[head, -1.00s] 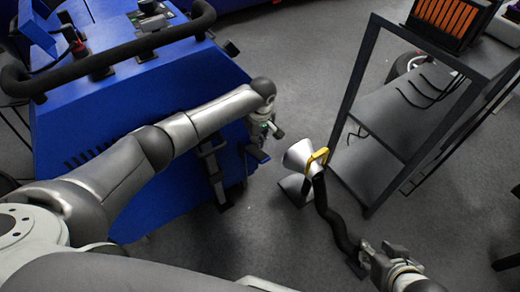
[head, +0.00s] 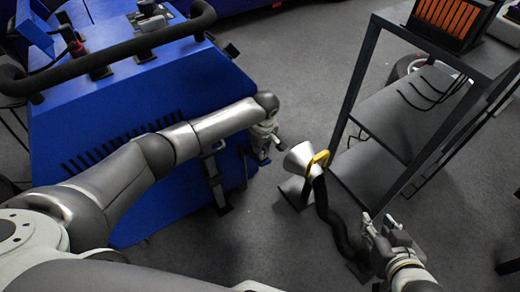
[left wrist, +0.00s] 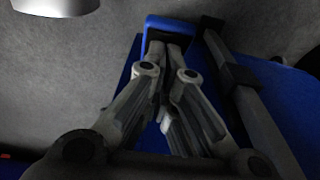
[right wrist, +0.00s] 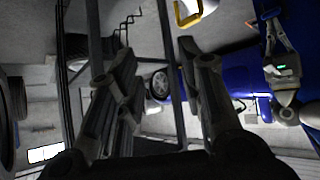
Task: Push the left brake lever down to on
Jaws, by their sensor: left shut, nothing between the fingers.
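Two dark brake levers stand on the right side of the blue dynamometer cabinet (head: 110,160). One dark lever (head: 214,180) shows clear of my left gripper. The other (head: 243,165) is partly behind my left gripper (head: 272,154). In the left wrist view my left gripper (left wrist: 168,60) is shut and empty, its fingertips over a blue-edged lever end (left wrist: 170,24); whether they touch it I cannot tell. A dark bar with a block (left wrist: 238,77) runs beside it. My right gripper (head: 384,232) is open and empty, away from the levers, its fingers apart in the right wrist view (right wrist: 157,55).
A silver exhaust cone (head: 298,159) with a yellow handle (head: 320,157) and dark hose (head: 328,205) stands right of my left gripper. A dark frame rack with grey shelves (head: 385,160) is further right.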

